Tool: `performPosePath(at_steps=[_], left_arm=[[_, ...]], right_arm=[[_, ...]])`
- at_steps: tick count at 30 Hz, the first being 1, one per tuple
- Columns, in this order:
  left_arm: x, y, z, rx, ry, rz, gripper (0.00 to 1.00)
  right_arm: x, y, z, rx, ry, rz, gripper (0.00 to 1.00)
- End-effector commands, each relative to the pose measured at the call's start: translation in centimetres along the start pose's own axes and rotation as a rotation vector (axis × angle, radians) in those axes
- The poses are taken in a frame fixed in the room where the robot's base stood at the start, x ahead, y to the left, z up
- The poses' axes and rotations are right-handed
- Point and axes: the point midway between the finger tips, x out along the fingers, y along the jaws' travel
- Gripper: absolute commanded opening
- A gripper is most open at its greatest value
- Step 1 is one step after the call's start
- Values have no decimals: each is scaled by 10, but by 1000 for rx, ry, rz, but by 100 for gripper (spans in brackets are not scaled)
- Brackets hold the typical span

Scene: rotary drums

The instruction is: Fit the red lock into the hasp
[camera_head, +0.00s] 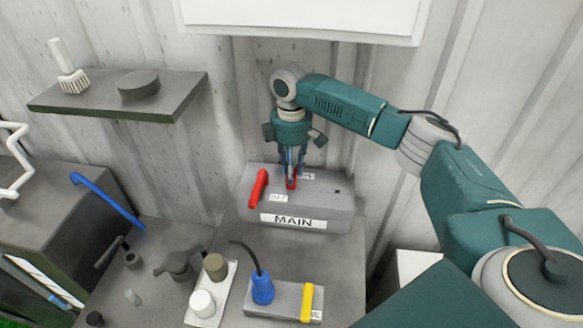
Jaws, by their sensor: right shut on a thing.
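My right gripper (290,177) points down over the top of the grey MAIN switch box (330,213). It is shut on a small red thing, apparently the red lock (291,183), at the box's top. A red handle (259,187) stands on the box to the left, near an OFF label. The hasp cannot be made out; the gripper covers that spot. I cannot tell whether the lock touches the box. My left gripper is not in view.
A grey block with a blue plug (262,288) and a yellow handle (307,303) stands in front. A white plate (211,294) with two knobs is beside it. A wall shelf (180,95) holds a brush (67,68) and a dark round disc (138,85). A blue bar (107,200) is at left.

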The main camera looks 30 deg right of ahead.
Motion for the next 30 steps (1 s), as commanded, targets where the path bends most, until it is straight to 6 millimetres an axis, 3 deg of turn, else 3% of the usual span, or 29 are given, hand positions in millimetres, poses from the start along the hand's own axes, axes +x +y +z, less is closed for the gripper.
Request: performPosePath(at_steps=[7, 8, 11, 21, 30], left_arm=[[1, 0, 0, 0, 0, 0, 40], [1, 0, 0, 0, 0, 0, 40], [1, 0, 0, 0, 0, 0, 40], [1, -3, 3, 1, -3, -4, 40], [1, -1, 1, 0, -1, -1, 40]], right_arm=[[7, 0, 0, 0, 1, 0, 0], [7, 0, 0, 0, 1, 0, 30], [6, 0, 0, 0, 1, 0, 49], [3, 0, 0, 0, 1, 0, 50], [-42, 0, -1, 0, 3, 2, 50]])
